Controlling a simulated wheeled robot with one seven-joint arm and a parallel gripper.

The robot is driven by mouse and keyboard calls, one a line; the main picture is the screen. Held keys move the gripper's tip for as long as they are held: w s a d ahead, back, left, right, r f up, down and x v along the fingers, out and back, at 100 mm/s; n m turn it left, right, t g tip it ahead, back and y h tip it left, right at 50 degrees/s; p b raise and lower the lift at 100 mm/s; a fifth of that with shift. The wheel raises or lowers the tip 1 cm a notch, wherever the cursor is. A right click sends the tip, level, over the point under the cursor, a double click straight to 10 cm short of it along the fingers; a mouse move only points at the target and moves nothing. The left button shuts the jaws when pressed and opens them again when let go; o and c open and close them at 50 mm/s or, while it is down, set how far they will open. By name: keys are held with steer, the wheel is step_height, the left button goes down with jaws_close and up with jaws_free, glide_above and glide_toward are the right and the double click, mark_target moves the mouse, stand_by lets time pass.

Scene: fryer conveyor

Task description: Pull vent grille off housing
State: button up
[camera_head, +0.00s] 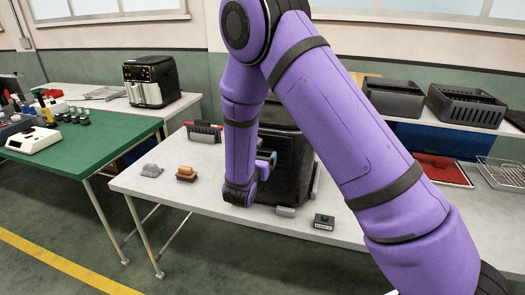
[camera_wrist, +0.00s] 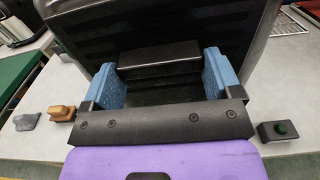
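The housing is a large black appliance body on the white table, and it shows in the head view (camera_head: 292,165) and the wrist view (camera_wrist: 75,25). A black block-shaped part (camera_wrist: 160,66), which appears to be the vent grille, juts from its face. My gripper (camera_wrist: 162,75) is at that face with its blue fingers wide apart, one on each side of the block. The fingertips are very close to the block's ends; I cannot tell whether they touch. In the head view my gripper (camera_head: 266,160) is partly hidden by my arm, and the grille is not clearly visible.
A small black box with a green button (camera_head: 324,222) stands at the table's front edge. An orange-brown block (camera_head: 186,174) and a grey block (camera_head: 152,170) lie left. A red-and-black rack (camera_head: 204,132) stands behind them. Black baskets (camera_head: 466,105) are at right.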

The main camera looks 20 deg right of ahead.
steer(key=shift+v, duration=1.05)
stand_by(1.1)
steer(key=shift+v, duration=2)
steer(key=shift+s, duration=0.1)
steer(key=shift+v, duration=1.4)
